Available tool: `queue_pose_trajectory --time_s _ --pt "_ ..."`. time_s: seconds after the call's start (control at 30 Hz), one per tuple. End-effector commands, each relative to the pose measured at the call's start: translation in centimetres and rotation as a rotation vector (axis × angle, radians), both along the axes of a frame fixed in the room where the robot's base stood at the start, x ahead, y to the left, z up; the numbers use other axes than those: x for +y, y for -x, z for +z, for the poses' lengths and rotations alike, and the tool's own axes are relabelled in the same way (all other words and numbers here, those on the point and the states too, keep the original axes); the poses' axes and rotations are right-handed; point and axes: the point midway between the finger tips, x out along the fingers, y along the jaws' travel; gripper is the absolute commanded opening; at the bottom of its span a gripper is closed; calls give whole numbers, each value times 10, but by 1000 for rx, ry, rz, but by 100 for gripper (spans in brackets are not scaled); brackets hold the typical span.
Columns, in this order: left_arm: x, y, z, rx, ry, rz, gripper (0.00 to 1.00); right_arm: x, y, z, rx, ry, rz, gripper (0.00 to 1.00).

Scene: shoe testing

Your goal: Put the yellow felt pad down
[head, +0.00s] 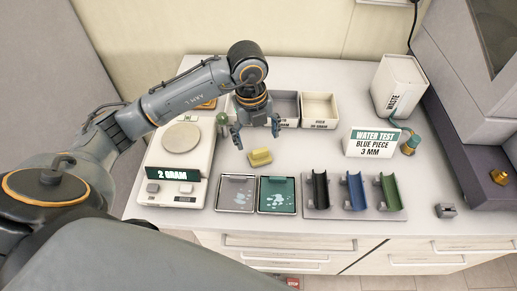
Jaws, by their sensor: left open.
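The yellow felt pad (260,157) sits on the white counter, in front of the bins and behind the two small trays. My left gripper (256,137) is open above and just behind the pad, its fingers pointing down and spread apart. The fingers look clear of the pad, but whether one touches it I cannot tell. My right gripper is not in view.
A scale (182,136) with a "2 GRAM" sign stands left. Two water-spotted trays (277,195) and a rack with black, blue and green cradles (354,191) line the front. A "WATER TEST" sign (376,143) and waste bin (400,84) stand right.

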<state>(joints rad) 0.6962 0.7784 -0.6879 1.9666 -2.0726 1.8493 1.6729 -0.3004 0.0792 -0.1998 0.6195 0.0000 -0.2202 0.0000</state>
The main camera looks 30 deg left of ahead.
Motion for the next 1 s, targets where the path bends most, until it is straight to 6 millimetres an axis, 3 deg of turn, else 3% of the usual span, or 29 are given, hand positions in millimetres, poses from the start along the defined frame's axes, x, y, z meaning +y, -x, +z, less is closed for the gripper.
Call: queue_pose_trajectory --time_s 0.1,0.3,0.87,1.0 --pt "2 0 22 -4 0 -1 78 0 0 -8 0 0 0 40" --pt "3 3 46 -1 0 -1 78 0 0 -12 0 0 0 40" --pt "3 3 51 0 0 0 78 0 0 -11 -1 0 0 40" --pt "3 3 61 0 0 0 78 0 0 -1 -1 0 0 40"
